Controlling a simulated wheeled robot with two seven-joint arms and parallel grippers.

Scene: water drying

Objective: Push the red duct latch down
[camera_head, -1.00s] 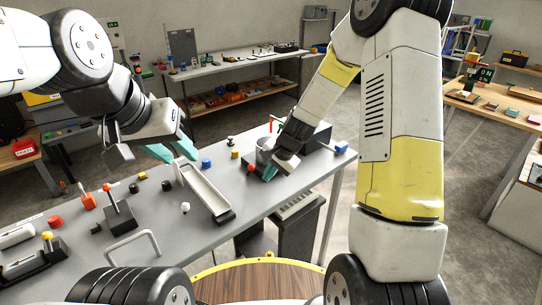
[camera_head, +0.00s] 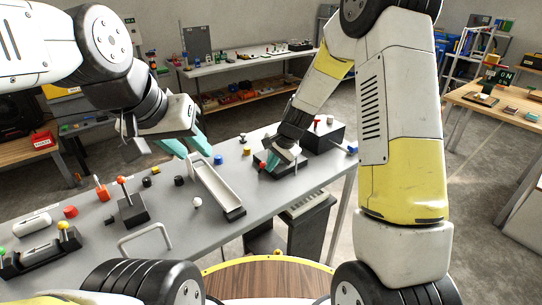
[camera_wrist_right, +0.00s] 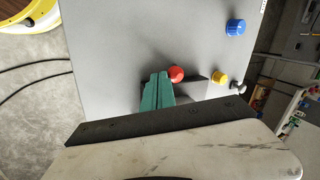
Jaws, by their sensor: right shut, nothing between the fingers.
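A red ball-shaped knob (camera_head: 262,166) sits low beside my right gripper (camera_head: 271,164). In the right wrist view the red knob (camera_wrist_right: 176,73) is just right of the teal fingertips (camera_wrist_right: 160,76); I cannot tell whether they touch. The right gripper is shut and empty. A red T-shaped handle (camera_head: 316,122) stands by a black box (camera_head: 325,138) behind the right gripper. I cannot tell which red part is the duct latch; my right arm hides part of this area. My left gripper (camera_head: 190,148) is open and empty above the table, near the white tray-like chute.
The pale chute (camera_head: 218,185) lies mid-table. Red-topped levers (camera_head: 122,181), a grey handle (camera_head: 147,238) and small knobs stand to the left. A blue knob (camera_head: 352,150) is at the right edge. A yellow knob (camera_wrist_right: 219,77) and blue cap (camera_wrist_right: 235,27) show in the wrist view.

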